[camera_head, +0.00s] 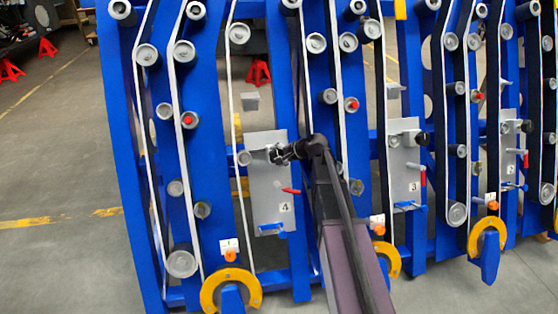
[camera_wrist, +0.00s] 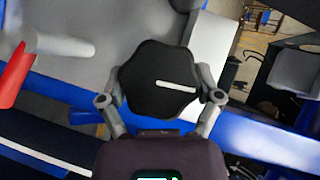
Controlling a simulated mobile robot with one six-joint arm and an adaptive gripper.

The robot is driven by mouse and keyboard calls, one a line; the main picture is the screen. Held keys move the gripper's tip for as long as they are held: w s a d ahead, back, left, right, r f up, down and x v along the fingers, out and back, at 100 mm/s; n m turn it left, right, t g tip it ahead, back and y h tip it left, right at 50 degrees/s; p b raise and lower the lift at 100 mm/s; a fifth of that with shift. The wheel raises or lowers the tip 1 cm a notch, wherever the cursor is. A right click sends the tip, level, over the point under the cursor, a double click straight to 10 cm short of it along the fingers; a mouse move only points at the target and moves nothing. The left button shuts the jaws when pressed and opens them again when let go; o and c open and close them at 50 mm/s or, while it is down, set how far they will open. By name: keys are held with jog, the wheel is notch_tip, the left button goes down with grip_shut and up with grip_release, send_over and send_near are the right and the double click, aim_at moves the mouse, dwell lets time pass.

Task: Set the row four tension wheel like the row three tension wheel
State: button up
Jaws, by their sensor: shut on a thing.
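The row four tension wheel is a black lobed knob (camera_wrist: 150,78) with a white mark, seen close in the wrist view. The mark runs nearly level across that picture, dipping slightly to the right. My gripper (camera_wrist: 161,92) is shut on this wheel, one finger on each side. In the head view, my gripper (camera_head: 277,154) is at the grey plate marked 4 (camera_head: 264,185) and mostly hides the wheel. The row three tension wheel (camera_head: 421,138) is a black knob at the right edge of the plate marked 3 (camera_head: 403,165). Its mark is too small to read.
A red-handled lever (camera_head: 290,191) is below my gripper on plate four; it also shows in the wrist view (camera_wrist: 14,75). A blue handle (camera_head: 271,229) is at the plate's foot. Blue uprights, rollers and pale belts (camera_head: 235,110) stand close around. Open floor (camera_head: 60,160) lies left.

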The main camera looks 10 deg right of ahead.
jog(key=shift+f+m, duration=0.1)
jog(key=shift+m, duration=0.3)
jog(key=o, duration=0.9)
jog(key=shift+s, duration=0.1)
